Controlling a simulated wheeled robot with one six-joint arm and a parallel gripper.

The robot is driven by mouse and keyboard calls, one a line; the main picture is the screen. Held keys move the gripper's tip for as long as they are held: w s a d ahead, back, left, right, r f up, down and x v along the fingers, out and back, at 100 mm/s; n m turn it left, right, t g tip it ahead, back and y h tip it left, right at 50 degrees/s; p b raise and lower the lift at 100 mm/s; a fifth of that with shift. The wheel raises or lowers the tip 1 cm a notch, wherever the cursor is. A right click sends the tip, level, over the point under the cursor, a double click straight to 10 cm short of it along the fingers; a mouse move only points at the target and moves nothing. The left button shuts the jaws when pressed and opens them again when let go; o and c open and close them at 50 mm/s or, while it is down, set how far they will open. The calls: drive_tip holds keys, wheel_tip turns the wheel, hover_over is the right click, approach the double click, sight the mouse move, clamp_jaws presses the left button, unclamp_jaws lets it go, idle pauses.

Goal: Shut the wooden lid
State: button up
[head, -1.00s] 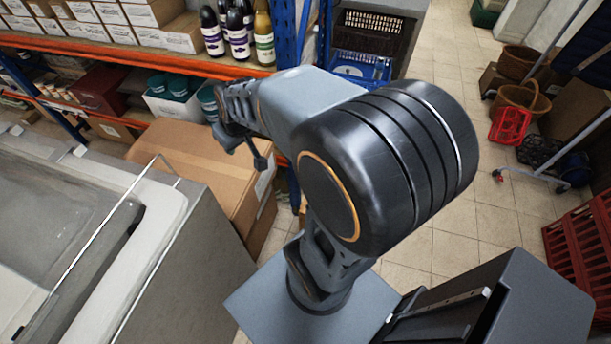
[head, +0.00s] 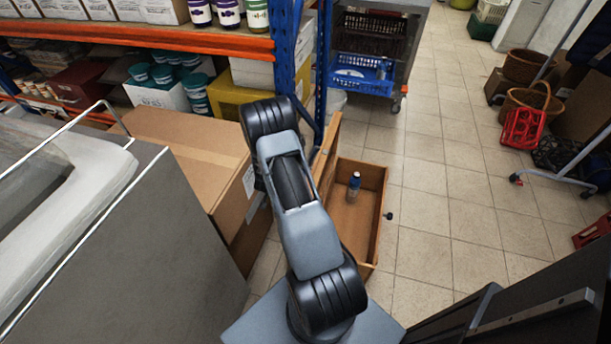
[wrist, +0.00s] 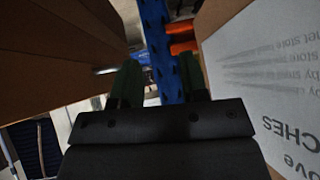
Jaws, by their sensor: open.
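The wooden box (head: 373,219) stands on the floor in the middle of the head view, open at the top. Its wooden lid (head: 331,143) stands up on the left side of the box, partly hidden by my arm. A small blue bottle (head: 354,184) stands inside. My gripper (wrist: 159,88) is open and empty in the wrist view; my arm hides it in the head view. It sits between a brown surface on the left, which I cannot surely identify as the lid, and a cardboard side with a white label on the right.
A large cardboard box (head: 183,150) stands close left of the wooden box, leaving a narrow gap. A blue shelf post (head: 321,75) rises behind. Tiled floor (head: 445,215) is clear to the right.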

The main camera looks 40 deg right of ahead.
wheel_tip(320, 180, down, 8)
drive_tip(key=m+h+b, duration=0.4)
drive_tip(key=m, duration=0.2)
drive_tip(key=d+r+m+g+h+b, duration=0.1)
drive_tip(key=d+m+h+b, duration=0.1)
drive_tip(key=d, duration=0.3)
drive_tip(key=d+r+m+g+h+b, duration=0.1)
drive_tip(key=d+m+h, duration=0.3)
drive_tip(key=d+m, duration=0.1)
drive_tip(key=d+r+m+g+h+b, duration=0.1)
drive_tip(key=d+m+h+b, duration=0.1)
drive_tip(key=d, duration=0.3)
drive_tip(key=shift+d+r+m+h+b, duration=0.35)
drive_tip(key=shift+m+h, duration=0.45)
drive_tip(key=shift+m, duration=0.1)
drive_tip(key=shift+c, duration=0.5)
drive_tip(key=c, duration=0.5)
clamp_jaws()
drive_tip(key=shift+r, duration=0.1)
